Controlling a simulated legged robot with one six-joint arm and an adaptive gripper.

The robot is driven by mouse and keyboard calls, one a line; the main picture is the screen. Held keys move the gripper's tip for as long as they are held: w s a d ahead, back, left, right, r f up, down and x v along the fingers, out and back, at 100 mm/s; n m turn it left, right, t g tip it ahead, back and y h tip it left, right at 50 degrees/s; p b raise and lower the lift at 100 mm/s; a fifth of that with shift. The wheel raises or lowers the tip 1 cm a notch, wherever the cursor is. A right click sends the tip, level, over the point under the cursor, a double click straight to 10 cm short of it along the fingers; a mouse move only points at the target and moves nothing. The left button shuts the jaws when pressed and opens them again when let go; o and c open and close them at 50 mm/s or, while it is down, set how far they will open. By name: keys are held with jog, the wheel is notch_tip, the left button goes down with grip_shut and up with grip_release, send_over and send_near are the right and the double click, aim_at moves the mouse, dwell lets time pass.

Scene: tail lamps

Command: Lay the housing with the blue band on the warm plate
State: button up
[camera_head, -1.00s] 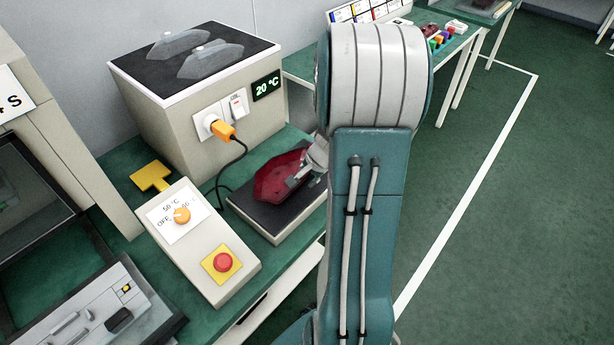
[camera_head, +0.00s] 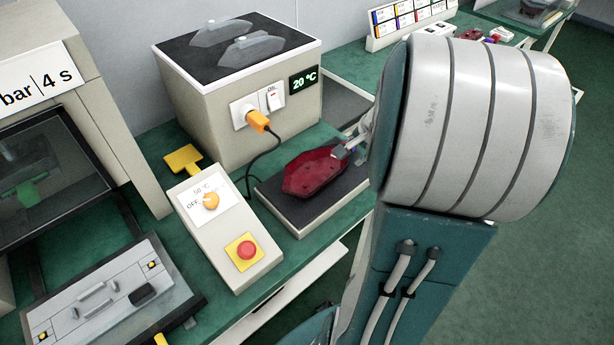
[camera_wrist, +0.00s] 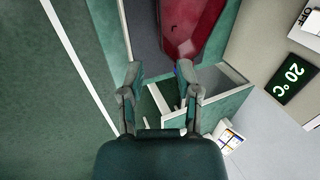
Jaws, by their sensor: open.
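A dark red housing (camera_head: 318,172) lies flat on a low dark-topped plate (camera_head: 300,214) at the centre of the head view. It also shows at the top of the wrist view (camera_wrist: 190,28). My gripper (camera_head: 348,149) is at the housing's right end in the head view, partly hidden by my arm. In the wrist view my gripper (camera_wrist: 160,73) has its fingers apart, with nothing held between them. I cannot tell if a fingertip touches the housing.
A control box (camera_head: 225,225) with an orange knob and red button stands left of the plate. A beige box (camera_head: 210,140) reading 20 °C stands behind, with clear covers on top and an orange plug (camera_head: 258,121). A colour-labelled rack (camera_head: 410,20) is at the back right.

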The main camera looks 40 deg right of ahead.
jog(key=s+a+r+n, duration=0.2)
jog(key=a+n, duration=0.3)
jog(key=a, duration=0.4)
jog(key=s+a+r+n, duration=0.3)
jog(key=a+n, duration=0.3)
jog(key=a, duration=0.3)
jog(key=s+a+r+n+t, duration=0.1)
jog(key=s+a+r+n, duration=0.1)
jog(key=a+r+n, duration=0.3)
jog(key=a, duration=0.4)
jog(key=shift+s+a+n, duration=0.25)
jog(key=shift+s+n, duration=0.05)
jog(key=shift+a+r, duration=0.1)
